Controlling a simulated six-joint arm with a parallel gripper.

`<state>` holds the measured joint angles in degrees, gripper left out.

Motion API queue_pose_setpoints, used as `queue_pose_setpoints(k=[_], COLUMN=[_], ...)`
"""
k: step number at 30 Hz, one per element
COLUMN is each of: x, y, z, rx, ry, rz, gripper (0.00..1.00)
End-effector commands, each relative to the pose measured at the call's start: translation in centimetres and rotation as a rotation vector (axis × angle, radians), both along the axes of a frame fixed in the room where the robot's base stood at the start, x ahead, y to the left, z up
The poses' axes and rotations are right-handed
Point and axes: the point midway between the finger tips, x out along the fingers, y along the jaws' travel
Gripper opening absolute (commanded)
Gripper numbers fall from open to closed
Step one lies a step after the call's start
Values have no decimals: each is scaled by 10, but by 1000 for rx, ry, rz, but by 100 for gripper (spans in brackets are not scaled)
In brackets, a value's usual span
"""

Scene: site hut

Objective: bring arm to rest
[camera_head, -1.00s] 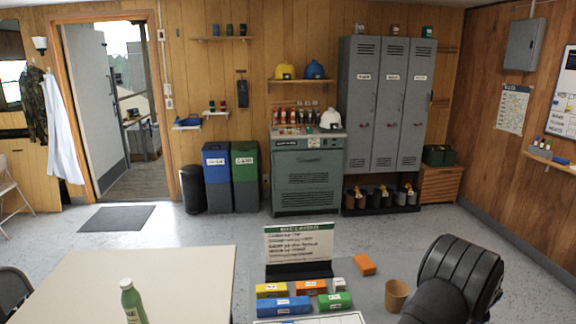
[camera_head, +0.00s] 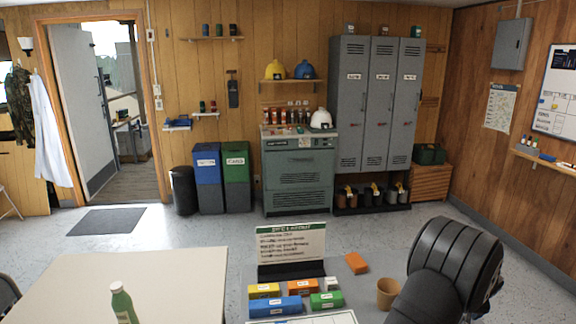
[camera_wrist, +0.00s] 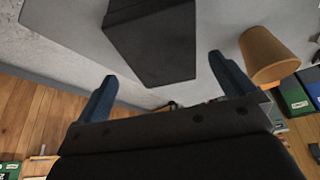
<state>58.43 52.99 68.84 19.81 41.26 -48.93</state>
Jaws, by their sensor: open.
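My arm (camera_head: 455,255) shows as a dark, ribbed bent shape at the lower right of the head view, beside the table with the blocks. Its gripper end is out of that picture. In the wrist view my gripper (camera_wrist: 162,67) has its two blue fingers spread wide apart, with nothing held between them. A dark box-like shape (camera_wrist: 150,42) lies beyond the fingers; I cannot tell what it is. A tan cup (camera_wrist: 268,55) is to the right of the right finger, apart from it. The cup also stands on the table in the head view (camera_head: 388,293).
An orange block (camera_head: 356,263), a sign (camera_head: 290,242) and several coloured blocks, including a blue one (camera_head: 275,307), are left of the arm. A green bottle (camera_head: 122,302) stands on the pale table (camera_head: 150,275). Open floor (camera_head: 190,232) lies beyond, before lockers (camera_head: 376,105).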

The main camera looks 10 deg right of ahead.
Motion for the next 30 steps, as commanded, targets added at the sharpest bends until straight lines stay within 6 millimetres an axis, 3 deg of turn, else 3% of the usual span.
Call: queue_pose_setpoints(k=[5, 7, 24, 25, 30], x=[-11, -5, 32, 32, 32], y=[5, 3, -12, -13, -14], z=[30, 9, -87, -88, -46], rx=[-1, 6, 3, 2, -3], ry=[-1, 3, 2, 0, -2], rz=[-1, 1, 0, -1, 0], gripper=[100, 100, 100, 100, 100])
